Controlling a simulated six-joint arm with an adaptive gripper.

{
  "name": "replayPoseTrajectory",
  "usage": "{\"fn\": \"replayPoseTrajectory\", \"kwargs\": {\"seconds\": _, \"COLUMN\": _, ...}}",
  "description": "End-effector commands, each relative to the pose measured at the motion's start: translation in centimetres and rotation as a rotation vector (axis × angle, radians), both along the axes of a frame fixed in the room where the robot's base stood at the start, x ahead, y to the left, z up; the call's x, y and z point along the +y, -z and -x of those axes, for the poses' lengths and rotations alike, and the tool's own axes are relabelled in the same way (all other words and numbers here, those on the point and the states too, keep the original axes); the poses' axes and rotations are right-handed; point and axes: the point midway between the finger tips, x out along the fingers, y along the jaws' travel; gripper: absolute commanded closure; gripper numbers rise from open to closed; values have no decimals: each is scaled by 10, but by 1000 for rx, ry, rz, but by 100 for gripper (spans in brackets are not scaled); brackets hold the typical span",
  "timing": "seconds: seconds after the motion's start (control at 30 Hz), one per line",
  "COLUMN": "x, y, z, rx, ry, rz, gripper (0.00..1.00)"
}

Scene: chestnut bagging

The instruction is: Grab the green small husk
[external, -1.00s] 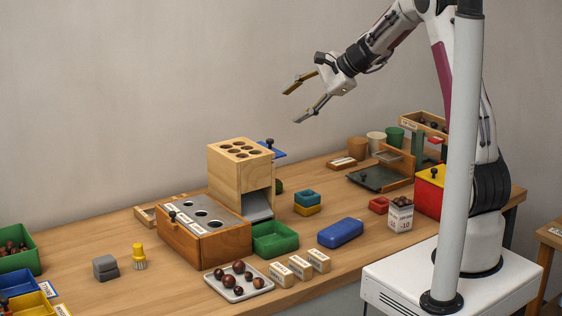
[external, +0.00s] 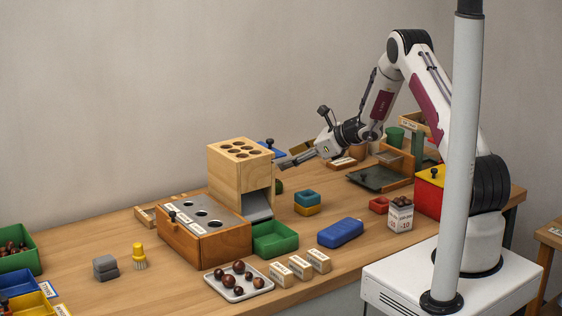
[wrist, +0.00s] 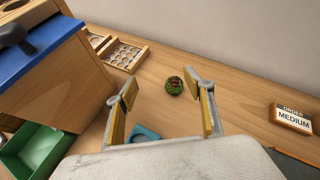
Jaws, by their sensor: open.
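The green small husk (wrist: 174,86) is a round, spiky green ball with a dark reddish opening, lying on the wooden table. In the wrist view it sits between and beyond my spread fingertips, nearer the right finger. In the external view a bit of the husk (external: 279,187) shows beside the tall wooden box, which hides the rest. My gripper (wrist: 160,88) is open and empty. In the external view my gripper (external: 286,157) hangs above the table, right of the tall box's top and above the husk.
The tall wooden box (external: 228,178) with a blue lid (wrist: 37,50) stands close on the left. A teal block (wrist: 145,132) lies below the fingers. An "ORDER MEDIUM" sign (wrist: 292,118) stands at right. A wooden tray (wrist: 122,53) lies behind. Table around the husk is clear.

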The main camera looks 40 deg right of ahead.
Motion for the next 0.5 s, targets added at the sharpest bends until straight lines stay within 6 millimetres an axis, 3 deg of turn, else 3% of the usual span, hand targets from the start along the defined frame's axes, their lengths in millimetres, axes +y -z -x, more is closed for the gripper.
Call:
{"fn": "replayPoseTrajectory", "kwargs": {"seconds": 0.03, "x": -4, "y": 14, "z": -2, "rx": 12, "ry": 29, "rz": -29, "gripper": 47}}
{"fn": "replayPoseTrajectory", "kwargs": {"seconds": 0.2, "x": -17, "y": 46, "z": -7, "rx": 36, "ry": 118, "rz": -112, "gripper": 47}}
{"fn": "replayPoseTrajectory", "kwargs": {"seconds": 0.5, "x": -26, "y": 64, "z": -9, "rx": 48, "ry": 173, "rz": -159, "gripper": 47}}
